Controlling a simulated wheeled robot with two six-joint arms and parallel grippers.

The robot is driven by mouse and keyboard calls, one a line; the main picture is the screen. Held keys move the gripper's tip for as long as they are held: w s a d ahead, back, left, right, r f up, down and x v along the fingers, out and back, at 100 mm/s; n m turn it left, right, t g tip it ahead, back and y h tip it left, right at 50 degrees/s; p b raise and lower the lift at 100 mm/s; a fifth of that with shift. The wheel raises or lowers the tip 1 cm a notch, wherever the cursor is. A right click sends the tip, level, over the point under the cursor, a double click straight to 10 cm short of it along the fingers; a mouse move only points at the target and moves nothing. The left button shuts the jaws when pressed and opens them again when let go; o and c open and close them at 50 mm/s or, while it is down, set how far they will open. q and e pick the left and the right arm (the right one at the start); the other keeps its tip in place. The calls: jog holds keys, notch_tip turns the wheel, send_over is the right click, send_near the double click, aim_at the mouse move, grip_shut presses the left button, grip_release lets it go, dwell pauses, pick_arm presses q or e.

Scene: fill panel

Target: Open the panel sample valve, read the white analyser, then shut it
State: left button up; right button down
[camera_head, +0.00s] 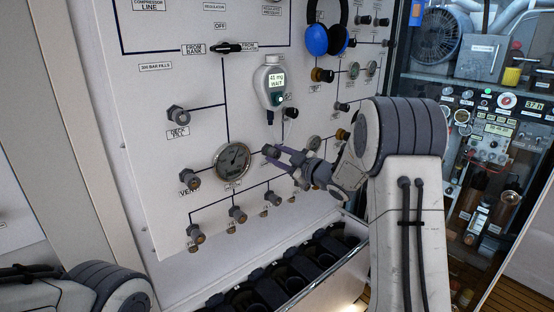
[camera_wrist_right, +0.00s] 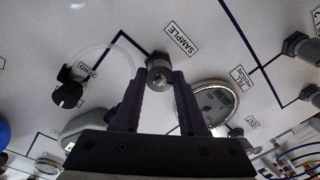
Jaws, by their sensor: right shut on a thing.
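The sample valve (camera_wrist_right: 158,66) is a grey knob beside the SAMPLE label in the right wrist view. My right gripper (camera_wrist_right: 160,78) is shut on it, with one dark finger on each side. In the head view my right gripper (camera_head: 272,155) reaches the panel from the right, just right of the round gauge, and its fingers mostly hide the knob. The white analyser (camera_head: 262,92) hangs on the panel above the gripper. Its small green screen shows a number in mg, too small to read surely, and the word WAIT. My left gripper is not in view.
A round gauge (camera_head: 232,160) sits close left of my right gripper. Several fill valves (camera_head: 238,214) line the panel below. Blue headphones (camera_head: 327,38) hang above right. A rack of dark bottles or slots (camera_head: 270,290) stands below the panel. A cabinet of equipment (camera_head: 485,130) is at the right.

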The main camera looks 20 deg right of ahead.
jog(key=shift+c, duration=2.4)
grip_release()
jog(key=shift+s+d, duration=0.2)
jog(key=shift+s, duration=0.15)
jog(key=b+v, duration=0.3)
jog(key=v, duration=0.6)
jog(key=shift+s, duration=0.35)
jog(key=shift+d, duration=0.1)
